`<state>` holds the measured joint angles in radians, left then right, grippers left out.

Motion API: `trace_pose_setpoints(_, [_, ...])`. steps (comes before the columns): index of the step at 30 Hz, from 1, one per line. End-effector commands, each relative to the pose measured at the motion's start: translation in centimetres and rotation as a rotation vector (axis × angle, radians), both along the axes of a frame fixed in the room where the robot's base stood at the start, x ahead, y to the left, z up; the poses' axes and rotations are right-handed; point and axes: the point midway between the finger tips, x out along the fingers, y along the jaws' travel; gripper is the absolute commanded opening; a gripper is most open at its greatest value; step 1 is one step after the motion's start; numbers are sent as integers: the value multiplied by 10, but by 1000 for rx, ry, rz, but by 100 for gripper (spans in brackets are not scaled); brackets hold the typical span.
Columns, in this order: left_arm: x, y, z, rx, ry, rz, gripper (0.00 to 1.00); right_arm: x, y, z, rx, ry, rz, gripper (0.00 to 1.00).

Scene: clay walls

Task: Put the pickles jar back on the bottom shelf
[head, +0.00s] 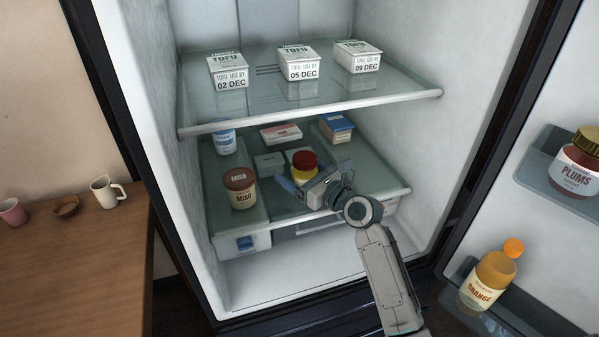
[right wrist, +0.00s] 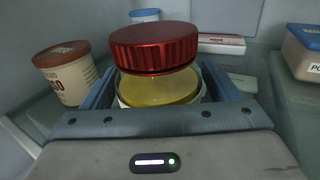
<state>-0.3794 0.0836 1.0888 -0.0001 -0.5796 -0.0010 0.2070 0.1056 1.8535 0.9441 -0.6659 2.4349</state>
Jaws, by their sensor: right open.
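A jar with a red lid and yellow body (head: 304,161) stands on the lower glass shelf (head: 380,178) of the open fridge; its label cannot be read. My right gripper (head: 306,182) reaches in from the front. It is open, with one finger on each side of the jar. In the right wrist view the red lid (right wrist: 153,48) rises above the fingers of my right gripper (right wrist: 160,88), and the yellow part sits between them. Whether the fingers touch the jar cannot be told. My left gripper is not in view.
A miso tub (head: 240,189) stands close left of the jar. A blue-white tub (head: 225,139), a flat box (head: 281,133) and a blue-lidded box (head: 336,127) stand behind. The upper shelf (head: 310,113) with tofu boxes overhangs. The door at right holds plums (head: 575,168) and orange (head: 488,280).

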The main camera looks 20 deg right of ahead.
Motion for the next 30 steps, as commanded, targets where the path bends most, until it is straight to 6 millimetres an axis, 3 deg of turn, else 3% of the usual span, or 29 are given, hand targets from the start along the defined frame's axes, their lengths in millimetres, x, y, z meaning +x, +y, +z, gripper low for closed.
trace_pose_setpoints(5, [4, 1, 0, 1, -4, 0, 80, -19, -12, -1, -4, 0, -1, 83])
trace_pose_setpoints(15, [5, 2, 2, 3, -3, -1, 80, -83, -46, 0, -5, 1, 1, 83])
trace_pose_setpoints(21, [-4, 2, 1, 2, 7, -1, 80, -101, -56, 0, -4, 0, 0, 83])
trace_pose_setpoints(30, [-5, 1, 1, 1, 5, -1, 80, -105, -58, 1, 0, -1, 0, 83])
